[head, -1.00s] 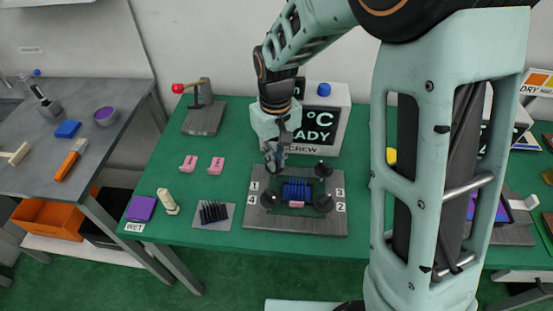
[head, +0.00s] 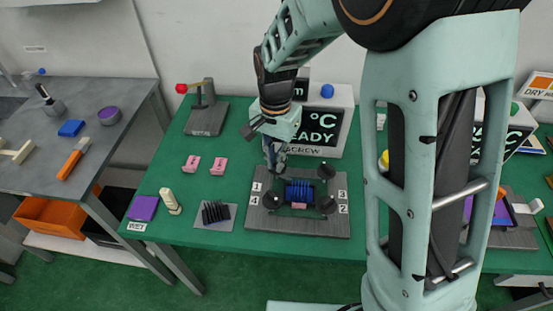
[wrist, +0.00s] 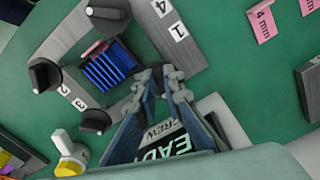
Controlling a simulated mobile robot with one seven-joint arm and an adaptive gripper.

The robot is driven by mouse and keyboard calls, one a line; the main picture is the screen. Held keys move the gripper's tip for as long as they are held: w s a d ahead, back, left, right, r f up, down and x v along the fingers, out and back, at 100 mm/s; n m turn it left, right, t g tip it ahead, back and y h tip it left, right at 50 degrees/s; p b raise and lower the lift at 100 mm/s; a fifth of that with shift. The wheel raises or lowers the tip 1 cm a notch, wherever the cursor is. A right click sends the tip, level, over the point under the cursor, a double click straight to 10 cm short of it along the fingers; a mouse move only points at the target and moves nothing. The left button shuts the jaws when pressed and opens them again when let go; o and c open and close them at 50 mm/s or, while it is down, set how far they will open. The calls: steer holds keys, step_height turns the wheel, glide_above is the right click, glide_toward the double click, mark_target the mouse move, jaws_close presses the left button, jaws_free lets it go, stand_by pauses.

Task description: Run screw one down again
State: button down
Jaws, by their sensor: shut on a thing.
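The screw fixture is a grey plate (head: 300,228) on the green table, with black knobs near its corners and number labels beside them. A blue ribbed block (head: 299,191) sits at its middle. My gripper (head: 273,164) points down at the upper-left corner, by label 1 (head: 257,187). In the wrist view its fingers (wrist: 163,76) are closed in beside label 1 (wrist: 179,31), on screw one. Screw one's knob is mostly hidden by the fingers. Knob four (wrist: 106,12), knob two (wrist: 45,75) and knob three (wrist: 95,121) show clear of my gripper.
A white display box (head: 338,100) reading "READY" and "SCREW" stands close behind the fixture. To the left are two pink tags (head: 205,165), a black ribbed block (head: 215,212) and a cream peg-like piece (head: 170,201). A lever stand (head: 206,118) is at the back left.

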mark_target(275, 163)
steer(key=m, duration=0.4)
steer(key=shift+w+a+r+m+p, duration=0.1)
steer(key=shift+w+a+m+p, duration=0.05)
steer(key=shift+m+p, duration=0.25)
stand_by(0.4)
steer(key=c, duration=2)
jaws_free()
steer(key=shift+c, duration=0.2)
step_height(275, 163, up, 12)
